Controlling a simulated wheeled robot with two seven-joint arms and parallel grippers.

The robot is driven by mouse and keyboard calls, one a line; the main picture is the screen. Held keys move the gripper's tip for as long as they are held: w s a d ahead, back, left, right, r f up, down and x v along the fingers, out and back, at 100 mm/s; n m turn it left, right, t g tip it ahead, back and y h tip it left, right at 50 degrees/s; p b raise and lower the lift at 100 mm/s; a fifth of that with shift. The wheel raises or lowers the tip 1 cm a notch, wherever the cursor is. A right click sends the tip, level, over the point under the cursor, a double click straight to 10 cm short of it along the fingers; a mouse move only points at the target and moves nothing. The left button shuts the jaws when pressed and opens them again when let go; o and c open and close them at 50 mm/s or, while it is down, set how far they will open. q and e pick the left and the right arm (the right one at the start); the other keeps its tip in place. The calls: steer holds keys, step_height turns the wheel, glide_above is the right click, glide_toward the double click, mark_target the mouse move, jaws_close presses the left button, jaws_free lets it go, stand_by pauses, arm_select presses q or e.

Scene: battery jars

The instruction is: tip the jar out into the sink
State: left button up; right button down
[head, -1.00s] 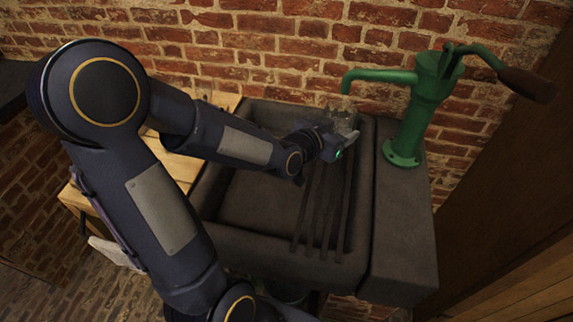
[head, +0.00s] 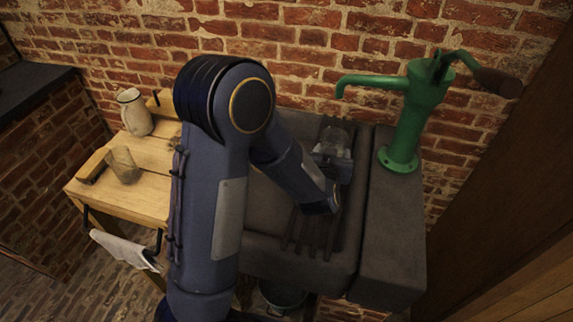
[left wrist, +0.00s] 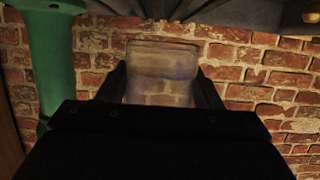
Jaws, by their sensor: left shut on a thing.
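A clear glass jar (head: 334,137) is over the right part of the grey stone sink (head: 268,205), near the brick wall. My left gripper (head: 332,154) is shut on it. In the left wrist view the jar (left wrist: 161,72) sits between the two dark fingers and looks empty, with bricks showing through it. The sink side is at the top of that view, so the hand is turned over. I cannot tell the jar's exact tilt. My forearm hides part of the sink. My right gripper is not in view.
A green hand pump (head: 405,120) stands on the ledge right of the sink, its spout near the jar. Dark slats (head: 312,232) cross the sink. A wooden table (head: 140,195) at left holds a cream jug (head: 135,112) and a glass vessel (head: 123,165).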

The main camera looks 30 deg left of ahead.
arm_select(q)
steer(key=a+f+n+b, duration=0.1)
steer(key=b, duration=0.1)
steer(key=shift+f+n+h+b, duration=0.1)
steer(key=shift+n+h+b, duration=0.2)
steer(key=shift+b, duration=0.05)
steer(key=n+b, duration=0.1)
steer(key=a+f+n+h+b, duration=0.1)
steer(key=b, duration=0.1)
steer(key=shift+s+a+f, duration=0.1)
steer(key=shift+s+a, duration=0.05)
steer(key=shift+a, duration=0.15)
steer(key=shift+a+r+n+h+b, duration=0.15)
steer(key=shift+r+n+h+b, duration=0.15)
steer(key=shift+n+h, duration=0.1)
steer(key=n+h+b, duration=0.1)
steer(key=n+b, duration=0.1)
steer(key=n, duration=0.1)
steer(key=n+h+b, duration=0.1)
steer(key=n+b, duration=0.1)
steer(key=shift+a+r+t+h, duration=0.25)
steer(key=shift+a+t+h, duration=0.05)
steer(key=shift+t, duration=0.1)
steer(key=shift+f+n, duration=0.15)
steer(key=shift+n, duration=0.35)
